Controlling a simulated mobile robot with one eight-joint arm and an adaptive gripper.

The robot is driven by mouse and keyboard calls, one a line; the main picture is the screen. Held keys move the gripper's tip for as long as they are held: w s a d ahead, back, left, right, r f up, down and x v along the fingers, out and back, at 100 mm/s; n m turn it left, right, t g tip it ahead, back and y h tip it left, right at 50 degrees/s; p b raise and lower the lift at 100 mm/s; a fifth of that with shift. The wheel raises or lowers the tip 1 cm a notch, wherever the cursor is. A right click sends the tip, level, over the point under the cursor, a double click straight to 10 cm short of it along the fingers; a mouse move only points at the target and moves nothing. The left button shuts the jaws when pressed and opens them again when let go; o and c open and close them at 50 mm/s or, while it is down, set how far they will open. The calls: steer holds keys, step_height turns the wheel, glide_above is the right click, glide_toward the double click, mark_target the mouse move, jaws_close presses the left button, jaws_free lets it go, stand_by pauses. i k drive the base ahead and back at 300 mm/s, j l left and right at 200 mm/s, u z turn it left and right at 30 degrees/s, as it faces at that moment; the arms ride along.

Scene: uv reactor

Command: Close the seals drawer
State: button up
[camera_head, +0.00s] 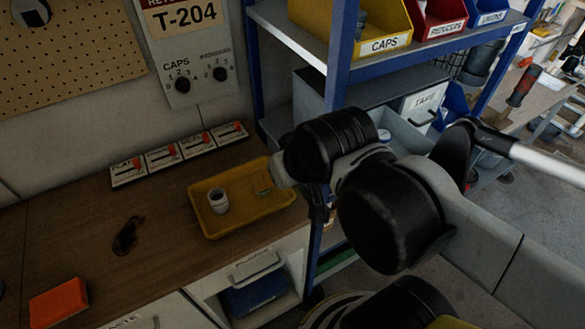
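No label reading "seals" can be made out. On the blue shelf unit, a grey drawer (405,128) stands pulled out below a shut drawer with a label that seems to read TAPE (425,103). Its front is hidden behind my arm, so I cannot tell its label. A small round item (384,136) shows in it. My arm reaches in from the right, and its black joints cover the area in front of the shelf unit. A dark part of my gripper (318,205) seems to show below the wrist, beside the blue post; its fingers are not clear.
An orange-red block (59,301) lies at the front left. Under the bench is an opening with a blue bin (254,295). Yellow and red bins stand on the upper shelf.

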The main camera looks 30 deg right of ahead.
mark_target(407, 140)
steer(key=k+l+u, duration=0.15)
steer(key=u, duration=0.2)
steer(key=k+l+u, duration=0.15)
steer(key=u, duration=0.2)
steer(key=k+u, duration=0.35)
steer(key=k+l+z, duration=0.1)
steer(key=z, duration=0.25)
steer(key=k+l+z, duration=0.2)
steer(key=z, duration=0.15)
steer(key=k+l+z, duration=0.15)
steer(key=z, duration=0.2)
steer(key=k+j, duration=0.3)
steer(key=j, duration=0.2)
steer(key=k+j, duration=0.35)
steer(key=i+j+z, duration=0.05)
steer(key=j, duration=0.05)
